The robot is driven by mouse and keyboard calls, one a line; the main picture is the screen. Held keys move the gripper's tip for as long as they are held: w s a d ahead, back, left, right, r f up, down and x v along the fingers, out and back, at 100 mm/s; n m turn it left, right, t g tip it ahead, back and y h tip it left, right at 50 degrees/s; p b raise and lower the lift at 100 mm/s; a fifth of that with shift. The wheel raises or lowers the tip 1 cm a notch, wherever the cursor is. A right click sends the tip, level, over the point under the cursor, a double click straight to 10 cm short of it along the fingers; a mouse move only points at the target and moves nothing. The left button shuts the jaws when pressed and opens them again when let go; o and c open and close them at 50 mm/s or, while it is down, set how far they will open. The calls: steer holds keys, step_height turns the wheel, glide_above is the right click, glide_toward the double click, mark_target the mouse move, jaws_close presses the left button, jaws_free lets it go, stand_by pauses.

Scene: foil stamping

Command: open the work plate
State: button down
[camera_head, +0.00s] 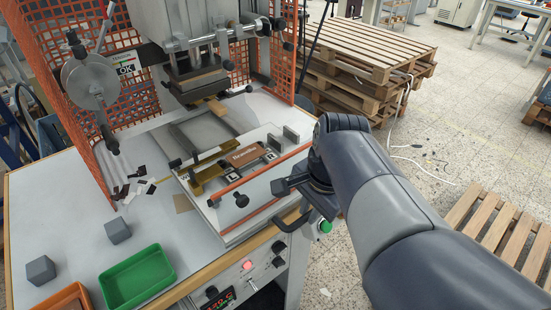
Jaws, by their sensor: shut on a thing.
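The work plate (228,217) is a pale flat plate on the foil stamping press's bench. It carries a fixture with a brown stamped piece (244,156), an orange-edged bar and black knobs. A black curved handle (291,223) shows at its front right edge. My gripper (285,188) is at the right front edge of the plate, shut at this handle. The arm hides part of the handle and the exact contact of the fingertips.
The press head (197,75) hangs over the back of the bench, with orange mesh guards (60,60) beside it. A green tray (137,278), an orange tray (65,299) and grey cubes (117,231) sit at front left.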

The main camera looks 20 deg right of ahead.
steer(key=c, duration=1.4)
jaws_free()
step_height(320, 180, up, 11)
steer(key=s, duration=0.1)
steer(key=shift+s+d+f+p, duration=0.2)
steer(key=shift+s+d+p, duration=0.1)
steer(key=shift+s+p, duration=0.1)
